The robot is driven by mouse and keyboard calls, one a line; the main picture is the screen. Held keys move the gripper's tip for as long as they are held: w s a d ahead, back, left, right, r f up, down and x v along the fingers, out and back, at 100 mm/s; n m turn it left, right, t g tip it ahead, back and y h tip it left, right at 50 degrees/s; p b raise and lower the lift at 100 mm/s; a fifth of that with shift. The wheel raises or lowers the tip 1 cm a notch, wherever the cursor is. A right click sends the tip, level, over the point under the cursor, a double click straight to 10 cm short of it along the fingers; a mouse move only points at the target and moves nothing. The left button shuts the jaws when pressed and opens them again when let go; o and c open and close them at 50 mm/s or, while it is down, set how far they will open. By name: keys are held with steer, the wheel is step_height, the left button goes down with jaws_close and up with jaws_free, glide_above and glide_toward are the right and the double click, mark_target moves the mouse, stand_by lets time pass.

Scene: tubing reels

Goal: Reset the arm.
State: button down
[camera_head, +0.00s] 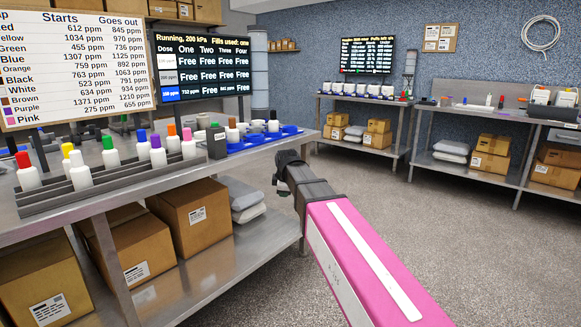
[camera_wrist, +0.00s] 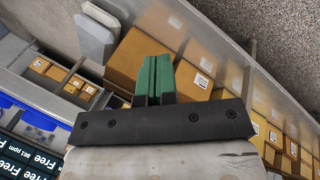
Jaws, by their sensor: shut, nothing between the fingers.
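My arm reaches out from the lower right of the head view, and my gripper (camera_head: 288,160) is at its far dark end. It is in the open air beside the right end of the near bench (camera_head: 215,163). In the wrist view my gripper (camera_wrist: 153,66) shows two green fingers together, with nothing between them. Its fingertips are hard to make out in the head view.
White bottles with coloured caps, such as a red-capped bottle (camera_head: 27,173), stand in dark racks on the near bench. Cardboard boxes (camera_head: 190,217) and grey bags (camera_head: 243,197) sit on its lower shelf. Open floor (camera_head: 400,215) lies to the right, before the back benches.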

steer(key=s+d+f+m+g, duration=0.2)
steer(key=s+d+f+m, duration=0.6)
steer(key=f, duration=0.5)
steer(key=s+d+f+m+g+h, duration=0.1)
steer(key=s+d+f+m+g, duration=0.1)
steer(key=s+d+f+m, duration=0.7)
steer(key=s+d+f, duration=0.4)
steer(key=s, duration=0.1)
steer(key=shift+s+d+m+g, duration=0.3)
steer(key=shift+g, duration=0.1)
